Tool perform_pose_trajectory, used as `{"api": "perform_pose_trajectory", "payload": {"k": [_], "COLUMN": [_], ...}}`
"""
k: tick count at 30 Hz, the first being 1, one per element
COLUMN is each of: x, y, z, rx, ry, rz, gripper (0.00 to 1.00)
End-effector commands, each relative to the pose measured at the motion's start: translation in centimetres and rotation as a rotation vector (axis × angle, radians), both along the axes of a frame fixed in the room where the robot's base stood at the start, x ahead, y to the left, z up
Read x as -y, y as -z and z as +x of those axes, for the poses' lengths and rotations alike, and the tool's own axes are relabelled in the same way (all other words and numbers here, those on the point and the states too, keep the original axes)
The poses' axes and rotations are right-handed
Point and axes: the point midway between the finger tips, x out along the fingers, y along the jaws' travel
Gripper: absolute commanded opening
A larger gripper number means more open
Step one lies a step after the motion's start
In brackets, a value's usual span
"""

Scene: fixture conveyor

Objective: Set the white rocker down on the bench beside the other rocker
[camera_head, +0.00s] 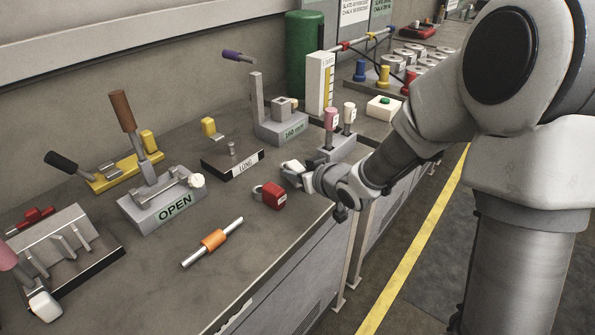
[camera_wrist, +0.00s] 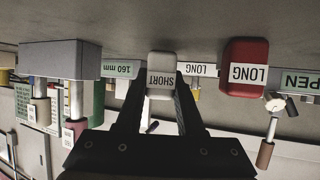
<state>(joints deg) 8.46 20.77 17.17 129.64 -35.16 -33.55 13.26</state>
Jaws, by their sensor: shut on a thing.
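The white rocker (camera_head: 292,167), labelled SHORT, is between the fingers of my gripper (camera_head: 300,176) at the bench's front part. In the wrist view, which is upside down, the white rocker (camera_wrist: 161,76) sits between both dark fingers of my gripper (camera_wrist: 160,92). The red rocker (camera_head: 270,196), labelled LONG, lies on the bench (camera_head: 150,275) just left of and nearer than my gripper. It also shows in the wrist view (camera_wrist: 244,66), apart from the white one with a gap between. I cannot tell whether the white rocker touches the bench.
A black LONG stand (camera_head: 232,165) and a grey 160 mm fixture (camera_head: 282,132) stand behind. A grey block with pink and white handles (camera_head: 338,148) is close on the right. The OPEN fixture (camera_head: 165,205) and an orange-sleeved rod (camera_head: 213,240) lie left; bare bench surrounds the rod.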

Motion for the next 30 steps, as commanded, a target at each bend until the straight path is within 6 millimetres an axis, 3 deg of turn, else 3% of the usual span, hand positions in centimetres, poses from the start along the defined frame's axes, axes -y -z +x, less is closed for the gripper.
{"api": "perform_pose_trajectory", "payload": {"k": [26, 27, 30], "x": [0.0, 0.0, 0.0], "y": [1.3, 1.2, 1.2], "z": [0.0, 0.0, 0.0], "rx": [0.001, 0.001, 0.0], "ry": [0.0, 0.0, 0.0], "rz": [0.001, 0.001, 0.0], "gripper": [0.0, 0.44, 0.62]}}
